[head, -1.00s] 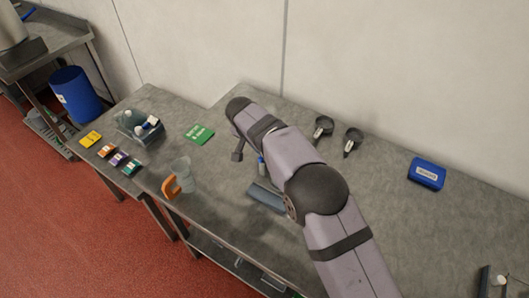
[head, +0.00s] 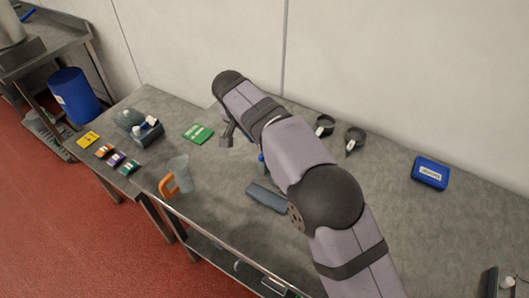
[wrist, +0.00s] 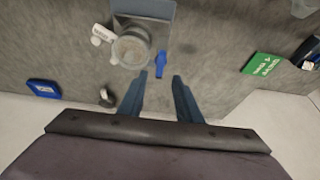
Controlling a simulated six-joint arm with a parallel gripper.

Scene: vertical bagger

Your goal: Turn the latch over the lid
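In the wrist view, a round grey lidded part (wrist: 131,48) sits at the end of a slate-blue base (wrist: 145,8). A bright blue lever, which looks like the latch (wrist: 162,62), lies just right of the round part. I cannot tell whether it overlaps the lid. A white tagged piece (wrist: 101,34) is on the left side. My gripper (wrist: 160,82) is open and empty, its two fingers apart, with the tips below the latch in the picture. In the head view, my arm hides most of the fixture; the base (head: 267,197) shows, and my gripper (head: 226,141) points down.
A green card (head: 198,133) lies left of my gripper. A clear jug with an orange handle (head: 169,186) stands near the front edge. Small coloured packs and a bin (head: 147,135) are farther left.

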